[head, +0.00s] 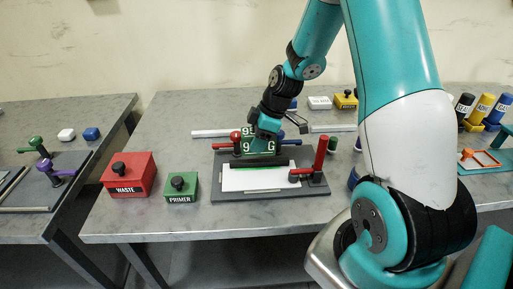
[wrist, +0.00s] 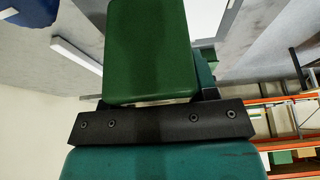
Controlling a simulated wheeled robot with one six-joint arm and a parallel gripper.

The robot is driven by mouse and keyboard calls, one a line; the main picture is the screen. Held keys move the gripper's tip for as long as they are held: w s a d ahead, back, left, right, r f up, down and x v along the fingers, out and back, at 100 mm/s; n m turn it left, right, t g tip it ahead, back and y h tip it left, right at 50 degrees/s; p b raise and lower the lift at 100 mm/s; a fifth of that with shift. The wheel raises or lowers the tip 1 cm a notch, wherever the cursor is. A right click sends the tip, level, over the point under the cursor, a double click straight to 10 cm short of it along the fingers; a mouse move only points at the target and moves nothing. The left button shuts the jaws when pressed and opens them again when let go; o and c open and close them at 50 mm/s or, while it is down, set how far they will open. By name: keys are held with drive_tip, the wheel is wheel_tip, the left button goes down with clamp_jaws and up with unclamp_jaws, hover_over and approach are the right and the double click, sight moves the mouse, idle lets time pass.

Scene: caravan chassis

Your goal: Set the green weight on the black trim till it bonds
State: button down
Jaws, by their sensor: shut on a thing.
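The green weight (head: 262,146), with white markings on its face, is in my gripper (head: 266,127) over the dark board. In the wrist view the green weight (wrist: 150,50) fills the upper middle, right at the gripper (wrist: 204,75). The black trim (head: 262,161) shows as a dark strip just under the weight, along the back of a white panel (head: 262,179). I cannot tell whether the weight rests on the trim or hangs just above it. The weight hides part of what is behind it.
A red-handled clamp (head: 317,165) stands on the board's right; a red knob (head: 235,136) is left of the weight. A red WASTE box (head: 129,175) and green PRIMER box (head: 181,187) stand to the left. Several labelled bottles (head: 483,110) stand at the far right.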

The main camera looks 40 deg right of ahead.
sight(260, 163)
drive_tip(key=shift+f, duration=1.7)
drive_tip(key=shift+f, duration=0.15)
drive_tip(key=shift+c, duration=2)
unclamp_jaws()
